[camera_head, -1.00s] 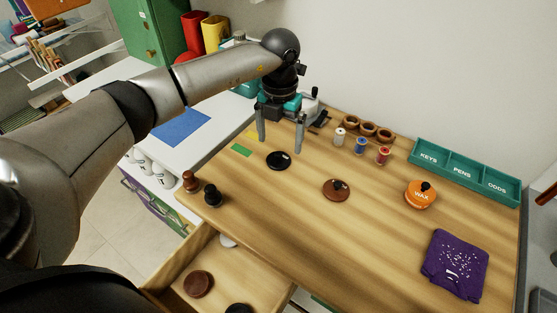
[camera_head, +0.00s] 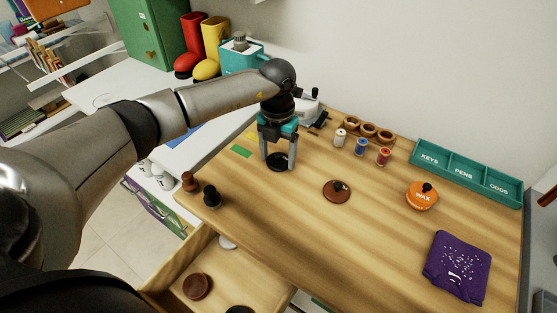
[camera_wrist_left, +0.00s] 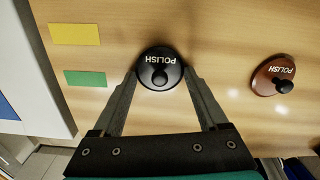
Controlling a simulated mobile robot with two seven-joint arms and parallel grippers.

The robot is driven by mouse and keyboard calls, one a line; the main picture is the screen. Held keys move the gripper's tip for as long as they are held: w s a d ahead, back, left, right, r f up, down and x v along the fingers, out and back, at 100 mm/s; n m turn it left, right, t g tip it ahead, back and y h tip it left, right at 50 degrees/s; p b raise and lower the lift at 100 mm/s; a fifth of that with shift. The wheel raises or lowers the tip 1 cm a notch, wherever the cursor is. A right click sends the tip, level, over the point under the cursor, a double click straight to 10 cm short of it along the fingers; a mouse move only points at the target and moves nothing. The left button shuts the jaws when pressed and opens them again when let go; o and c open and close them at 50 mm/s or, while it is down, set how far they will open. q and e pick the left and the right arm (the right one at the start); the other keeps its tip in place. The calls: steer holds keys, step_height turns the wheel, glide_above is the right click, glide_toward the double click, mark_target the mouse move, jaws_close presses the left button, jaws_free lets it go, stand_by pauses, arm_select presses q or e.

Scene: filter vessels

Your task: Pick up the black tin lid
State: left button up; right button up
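The black tin lid (camera_head: 278,164), a round disc with a knob, lies on the wooden table. In the left wrist view the lid (camera_wrist_left: 158,57) reads POLISH and its knob faces the camera. My left gripper (camera_head: 279,163) points down over it, fingers spread apart. In the wrist view the left gripper (camera_wrist_left: 160,76) has one finger on each side of the lid's near edge. I cannot tell whether the fingers touch its rim. My right gripper is not in view.
A brown POLISH lid (camera_head: 337,191) lies to the right, and an orange WAX tin (camera_head: 421,195) farther right. Thread spools (camera_head: 361,146) stand behind. An open drawer (camera_head: 250,276) juts out in front.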

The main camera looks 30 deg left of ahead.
arm_select(q)
steer(key=c, duration=0.8)
